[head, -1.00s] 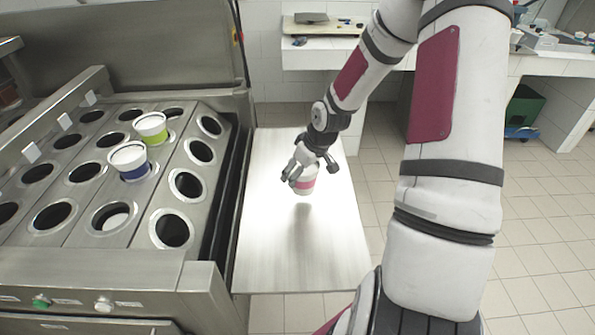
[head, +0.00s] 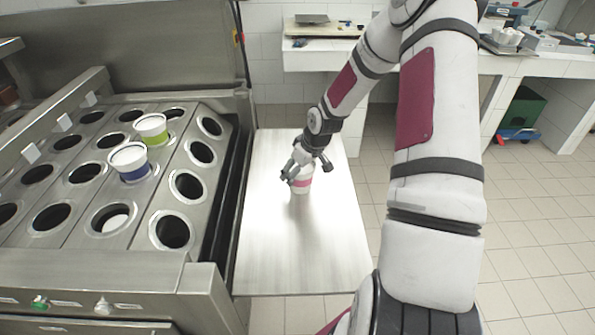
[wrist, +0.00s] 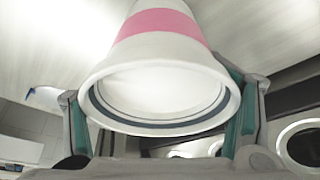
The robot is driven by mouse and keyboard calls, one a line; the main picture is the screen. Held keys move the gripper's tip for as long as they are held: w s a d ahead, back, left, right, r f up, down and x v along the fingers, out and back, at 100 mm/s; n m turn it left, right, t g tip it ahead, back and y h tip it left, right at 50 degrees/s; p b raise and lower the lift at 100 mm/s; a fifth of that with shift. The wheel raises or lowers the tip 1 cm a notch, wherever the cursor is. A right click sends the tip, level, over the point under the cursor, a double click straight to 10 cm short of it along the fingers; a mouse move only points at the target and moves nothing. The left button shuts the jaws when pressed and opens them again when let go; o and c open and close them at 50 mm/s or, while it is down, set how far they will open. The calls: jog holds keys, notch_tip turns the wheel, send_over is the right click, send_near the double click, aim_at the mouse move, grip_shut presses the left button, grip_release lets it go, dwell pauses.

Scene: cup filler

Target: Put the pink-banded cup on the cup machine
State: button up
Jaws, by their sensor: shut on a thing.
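The pink-banded cup (head: 301,181) is white with a pink band. In the head view it is at the steel side shelf (head: 300,245), right of the machine; whether its base touches the shelf I cannot tell. My gripper (head: 297,172) is shut on the cup near its top. The wrist view shows the cup (wrist: 160,90) between the two fingers, with its open, empty-looking mouth facing the camera. The cup machine (head: 110,195) is a steel top with rows of round holes, left of the shelf.
A green-banded cup (head: 152,129) and a blue-banded cup (head: 130,162) sit in holes of the machine. Several other holes are empty, including the row nearest the shelf. One front hole holds something white (head: 116,222). White counters stand behind.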

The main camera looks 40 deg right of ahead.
jog(key=o, duration=1.5)
jog(key=shift+f, duration=0.1)
jog(key=shift+o, duration=0.2)
jog(key=p+v, duration=0.2)
jog(key=v, duration=0.9)
jog(key=shift+r, duration=0.2)
jog(key=shift+s+r, duration=0.15)
jog(key=shift+r, duration=0.35)
jog(key=s+a+r+g+h, duration=0.1)
jog(key=s+a+r+h, duration=0.1)
jog(key=s+a+r, duration=0.45)
jog(key=s+a+r+h, duration=0.1)
jog(key=s+a+r, duration=0.3)
jog(key=a+r, duration=0.45)
jog(key=s+a+r+m+y, duration=0.1)
jog(key=s+a+r, duration=0.2)
jog(key=s, duration=0.5)
jog(key=s+a+r+m+t+y, duration=0.1)
jog(key=s+a+r, duration=0.3)
jog(key=s, duration=0.3)
jog(key=shift+s+a+r, duration=0.15)
jog(key=shift+s+a, duration=0.05)
jog(key=shift+s, duration=0.2)
